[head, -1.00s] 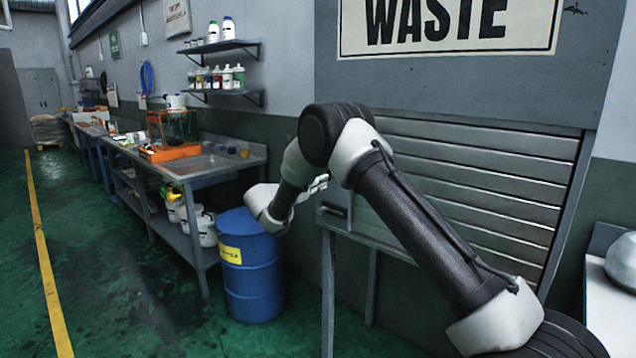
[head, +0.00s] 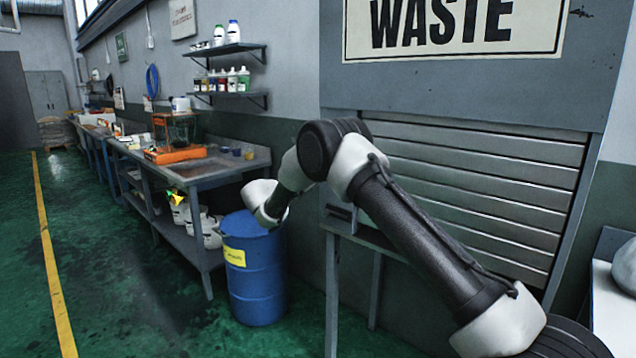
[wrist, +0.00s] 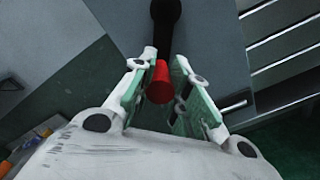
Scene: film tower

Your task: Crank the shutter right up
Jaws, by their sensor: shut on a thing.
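The shutter (head: 480,185) is a grey slatted panel under the WASTE sign; its slats cover the opening in the head view, partly behind my arm. Its slats also show at the right of the wrist view (wrist: 285,40). A red knob (wrist: 159,82) sits at the end of a black crank arm (wrist: 166,22) in the wrist view. My gripper (wrist: 164,84) has its green-padded fingers on either side of the red knob, shut on it. In the head view, my arm hides the gripper and crank.
A blue drum (head: 255,275) stands on the floor left of my arm. A workbench (head: 190,175) with bottles and trays runs along the wall. A narrow ledge on legs (head: 375,238) is below the shutter. The green floor at left is clear.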

